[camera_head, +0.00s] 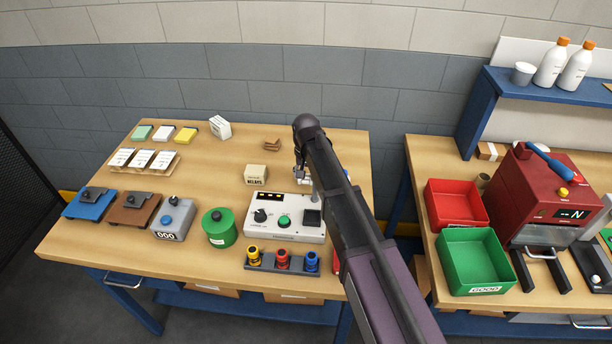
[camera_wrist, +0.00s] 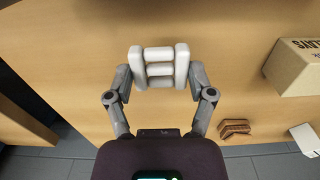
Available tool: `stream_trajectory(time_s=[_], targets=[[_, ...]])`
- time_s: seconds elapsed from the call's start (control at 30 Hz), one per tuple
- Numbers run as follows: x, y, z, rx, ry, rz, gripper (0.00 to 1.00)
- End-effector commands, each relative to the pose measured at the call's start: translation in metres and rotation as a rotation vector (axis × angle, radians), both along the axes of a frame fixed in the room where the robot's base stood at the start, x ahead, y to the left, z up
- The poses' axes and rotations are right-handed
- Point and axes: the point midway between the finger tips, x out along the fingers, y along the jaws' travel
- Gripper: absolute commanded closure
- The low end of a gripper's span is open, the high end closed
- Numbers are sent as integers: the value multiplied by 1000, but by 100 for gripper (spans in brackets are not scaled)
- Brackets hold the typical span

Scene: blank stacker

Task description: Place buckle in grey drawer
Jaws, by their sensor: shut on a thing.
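The buckle (camera_wrist: 159,68) is a white ladder-like piece with several bars between two side rails. In the wrist view it sits between the two fingertips of my gripper (camera_wrist: 160,75), which is shut on its sides. In the head view my gripper (camera_head: 302,176) is above the left table, right of the relays box, and my arm partly hides it. A drawer front with a metal handle (camera_head: 123,283) shows under the left table. Another handle (camera_head: 590,323) shows under the right table. I cannot tell which is the grey drawer; no open drawer interior is visible.
The relays box (camera_head: 255,174) and a brown wedge-like piece (camera_head: 272,145) are near my gripper. A control box (camera_head: 285,217) and a green canister (camera_head: 218,228) stand in front. Red (camera_head: 455,204) and green bins (camera_head: 474,261) stand on the right table. A gap separates the tables.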

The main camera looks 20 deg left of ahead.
Motion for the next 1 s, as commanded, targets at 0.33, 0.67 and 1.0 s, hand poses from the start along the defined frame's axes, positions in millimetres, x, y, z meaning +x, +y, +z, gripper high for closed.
stream_trajectory(time_s=[0.33, 0.67, 1.0], targets=[[0, 0, 43, 0, 0, 0, 68], [0, 0, 62, 0, 0, 0, 68], [0, 0, 64, 0, 0, 0, 68]])
